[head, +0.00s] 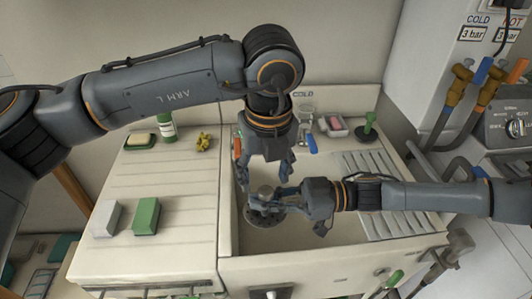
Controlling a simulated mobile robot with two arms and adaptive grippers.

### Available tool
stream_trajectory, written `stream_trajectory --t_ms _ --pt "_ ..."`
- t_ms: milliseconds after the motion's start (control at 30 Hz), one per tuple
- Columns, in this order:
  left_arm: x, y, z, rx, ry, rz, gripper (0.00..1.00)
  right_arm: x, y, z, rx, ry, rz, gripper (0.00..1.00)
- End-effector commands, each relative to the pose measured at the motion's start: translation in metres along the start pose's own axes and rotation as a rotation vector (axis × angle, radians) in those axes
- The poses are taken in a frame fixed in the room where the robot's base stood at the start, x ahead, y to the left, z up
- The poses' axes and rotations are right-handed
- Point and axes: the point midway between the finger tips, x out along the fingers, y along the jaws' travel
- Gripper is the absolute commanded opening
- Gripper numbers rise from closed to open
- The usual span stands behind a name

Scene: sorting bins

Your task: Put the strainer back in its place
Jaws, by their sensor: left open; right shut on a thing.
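The strainer (262,218), a dark round piece with holes, is low in the white sink (306,235) at the middle of the head view. My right gripper (276,201) reaches in from the right and is shut on the strainer's upper part. I cannot tell whether the strainer touches the sink floor. My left gripper (266,172) points down just above it, open, with its fingers partly overlapping the view of the strainer's top. The drain opening is not clearly visible.
A grey block (107,218) and a green block (146,216) lie on the left board. Soap (139,138), a green bottle (166,127) and a yellow item (205,143) stand behind. An orange handle (237,148) and blue handle (312,145) flank my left gripper. Ridged drainboard (385,220) is right.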

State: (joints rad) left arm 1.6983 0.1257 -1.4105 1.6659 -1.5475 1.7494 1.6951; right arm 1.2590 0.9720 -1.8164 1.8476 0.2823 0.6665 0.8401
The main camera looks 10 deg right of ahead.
Motion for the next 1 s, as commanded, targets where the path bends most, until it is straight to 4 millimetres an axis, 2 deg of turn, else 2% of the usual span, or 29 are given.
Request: stream_trajectory --t_ms 100,233,600,633,667,900,933,967,1000 --pt "0.018 0.0 0.0 -0.001 0.002 0.001 0.56 0.0 0.0 0.0 0.0 0.0 0.0 0.0" --pt "0.03 0.0 0.0 -0.001 0.001 0.0 0.56 0.0 0.0 0.0 0.0 0.0 0.0 0.0" --pt "0.036 0.0 0.0 -0.001 0.0 0.0 0.56 0.0 0.0 0.0 0.0 0.0 0.0 0.0" --pt "0.036 0.0 0.0 -0.001 0.0 0.0 0.54 0.0 0.0 0.0 0.0 0.0 0.0 0.0" --pt "0.036 0.0 0.0 -0.001 0.0 0.0 0.47 0.0 0.0 0.0 0.0 0.0 0.0 0.0" --pt "0.036 0.001 0.0 -0.002 0.0 0.001 0.0 0.0 0.0 0.0 0.0 0.0 0.001 0.0" --pt "0.036 0.001 0.0 -0.002 0.0 0.001 0.0 0.0 0.0 0.0 0.0 0.0 0.001 0.0" --pt "0.036 0.001 0.0 -0.002 0.0 0.002 0.0 0.0 0.0 0.0 0.0 0.0 0.001 0.13" --pt "0.036 0.001 0.0 -0.002 0.0 0.002 0.0 0.0 0.001 0.0 0.0 0.0 0.001 0.21"
